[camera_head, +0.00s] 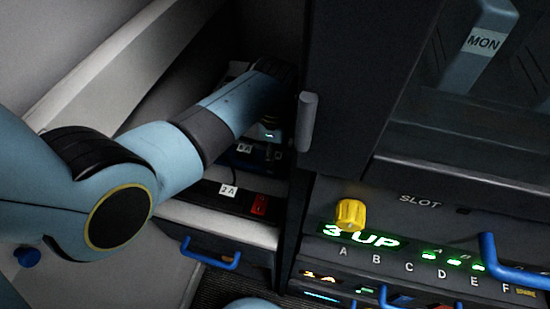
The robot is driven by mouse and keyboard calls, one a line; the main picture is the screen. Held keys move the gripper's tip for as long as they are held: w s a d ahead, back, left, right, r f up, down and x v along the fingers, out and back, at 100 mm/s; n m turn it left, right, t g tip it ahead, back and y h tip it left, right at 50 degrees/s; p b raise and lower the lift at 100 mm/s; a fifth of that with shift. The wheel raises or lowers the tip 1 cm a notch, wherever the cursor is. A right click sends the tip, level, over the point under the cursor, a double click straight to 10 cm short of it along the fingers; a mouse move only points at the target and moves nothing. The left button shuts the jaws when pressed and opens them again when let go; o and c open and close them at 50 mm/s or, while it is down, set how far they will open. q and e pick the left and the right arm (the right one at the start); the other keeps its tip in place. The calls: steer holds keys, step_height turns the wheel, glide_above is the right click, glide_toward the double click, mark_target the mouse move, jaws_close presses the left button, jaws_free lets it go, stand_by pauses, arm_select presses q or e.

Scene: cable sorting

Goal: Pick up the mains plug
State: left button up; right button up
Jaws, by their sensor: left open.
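My left arm comes in from the left and reaches into the dark recess beside the grey cabinet. My left gripper (269,132) is at the arm's far end, low in the recess, small and mostly in shadow; its fingers are open. I cannot make out the mains plug; it may be hidden by the arm or lost in the dark. My right gripper is not in view.
A dark strip with a "2A" label (228,190) and a red switch (259,204) lies below the gripper. A blue drawer handle (211,261) sticks out lower. A yellow knob (349,214) and lit panel stand right. The cabinet's grey handle (306,121) juts out close to the arm.

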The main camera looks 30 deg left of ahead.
arm_select(q)
steer(key=shift+f, duration=0.1)
steer(key=shift+c, duration=0.3)
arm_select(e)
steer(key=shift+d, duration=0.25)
arm_select(q)
steer(key=shift+c, duration=1)
jaws_close()
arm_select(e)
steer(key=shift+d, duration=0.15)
arm_select(q)
step_height(320, 180, up, 14)
steer(key=p, duration=0.5)
steer(key=shift+f+p, duration=0.2)
steer(key=shift+p, duration=0.2)
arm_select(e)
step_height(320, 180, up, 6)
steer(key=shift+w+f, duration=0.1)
arm_select(q)
steer(key=shift+s+f, duration=0.1)
